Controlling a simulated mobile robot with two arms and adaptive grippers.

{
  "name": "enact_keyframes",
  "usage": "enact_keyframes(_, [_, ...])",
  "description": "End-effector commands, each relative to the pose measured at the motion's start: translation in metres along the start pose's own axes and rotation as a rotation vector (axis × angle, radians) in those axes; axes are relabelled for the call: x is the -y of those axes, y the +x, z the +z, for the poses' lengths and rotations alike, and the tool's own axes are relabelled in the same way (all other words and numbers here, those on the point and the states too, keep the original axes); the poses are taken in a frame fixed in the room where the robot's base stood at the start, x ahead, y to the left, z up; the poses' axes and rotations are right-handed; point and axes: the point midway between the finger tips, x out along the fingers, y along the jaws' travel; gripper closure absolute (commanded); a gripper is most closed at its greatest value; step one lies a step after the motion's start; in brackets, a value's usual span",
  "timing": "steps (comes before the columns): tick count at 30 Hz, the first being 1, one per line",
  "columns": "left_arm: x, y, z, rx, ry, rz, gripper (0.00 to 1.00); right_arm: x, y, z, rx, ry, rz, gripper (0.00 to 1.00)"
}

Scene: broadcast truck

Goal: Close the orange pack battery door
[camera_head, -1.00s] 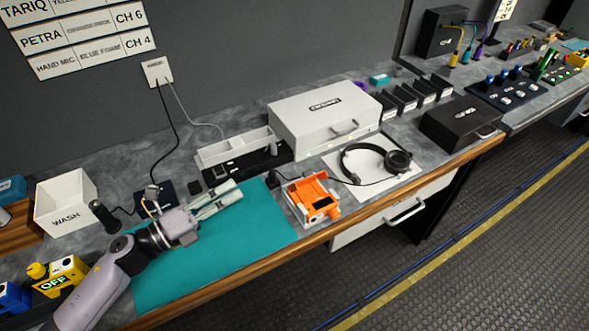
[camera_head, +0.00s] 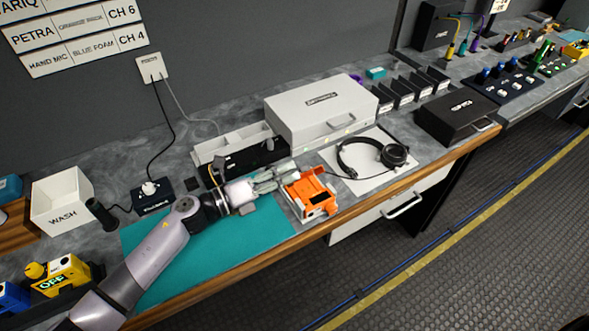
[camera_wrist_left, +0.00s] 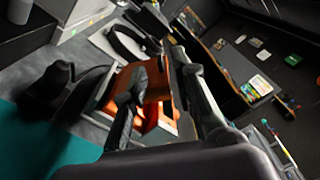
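The orange pack (camera_head: 318,199) sits on the grey bench just right of the teal mat, with a dark recess on its top. In the left wrist view the orange pack (camera_wrist_left: 152,112) lies beyond my fingers, and a brown-orange panel, which looks like its raised door (camera_wrist_left: 158,82), shows between them. My left gripper (camera_head: 294,178) is at the left back side of the pack, fingers pointing right. In the left wrist view my gripper (camera_wrist_left: 165,105) has its fingers apart. I cannot tell whether a finger touches the door. My right gripper is out of view.
Headphones (camera_head: 392,155) lie on a white sheet right of the pack. A white case (camera_head: 322,112) and a tray (camera_head: 222,146) stand behind. The teal mat (camera_head: 225,250) is clear in front of my arm. The wooden bench edge (camera_head: 345,217) is close in front.

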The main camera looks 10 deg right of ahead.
Motion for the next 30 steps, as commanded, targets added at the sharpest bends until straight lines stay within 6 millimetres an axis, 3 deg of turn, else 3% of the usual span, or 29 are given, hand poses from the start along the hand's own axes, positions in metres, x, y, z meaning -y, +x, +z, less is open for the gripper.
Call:
enact_keyframes(6, [-0.001, 0.025, 0.000, 0.000, 0.000, 0.000, 0.75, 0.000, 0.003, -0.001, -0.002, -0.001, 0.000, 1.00])
enact_keyframes(17, [0.000, 0.029, 0.000, 0.000, 0.000, 0.001, 0.75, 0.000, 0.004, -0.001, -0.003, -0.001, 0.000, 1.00])
enact_keyframes(28, [-0.001, 0.029, 0.000, 0.001, 0.000, 0.001, 1.00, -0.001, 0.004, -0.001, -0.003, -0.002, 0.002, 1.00])
enact_keyframes(30, [-0.001, 0.029, 0.000, 0.001, -0.001, 0.002, 1.00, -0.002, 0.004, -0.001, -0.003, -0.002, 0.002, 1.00])
